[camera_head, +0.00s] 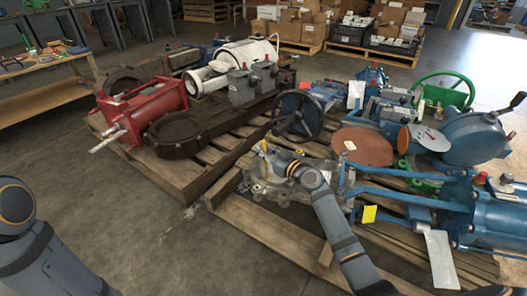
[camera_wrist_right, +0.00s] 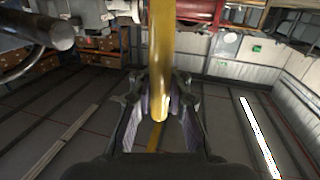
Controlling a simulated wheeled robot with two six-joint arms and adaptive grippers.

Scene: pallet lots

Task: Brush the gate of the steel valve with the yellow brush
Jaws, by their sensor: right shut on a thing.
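A grey steel valve (camera_head: 268,190) with bolted flanges lies on the front edge of the right pallet. My right arm crosses over part of it, and I cannot make out its gate clearly. My right gripper (camera_head: 268,153) is above the far side of this valve, shut on the yellow brush (camera_head: 263,146). In the right wrist view, the yellow brush handle (camera_wrist_right: 161,60) runs up between the two fingers (camera_wrist_right: 160,108). The bristles are not visible, and I cannot tell whether the brush touches the valve. My left arm shows at the left edge, but its gripper is out of view.
A red actuator (camera_head: 142,112) and a brown flange ring (camera_head: 180,136) sit on the left pallet. A blue handwheel (camera_head: 298,114), brown disc (camera_head: 362,146) and blue actuator (camera_head: 497,218) crowd the right pallet. The floor at front left is clear.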

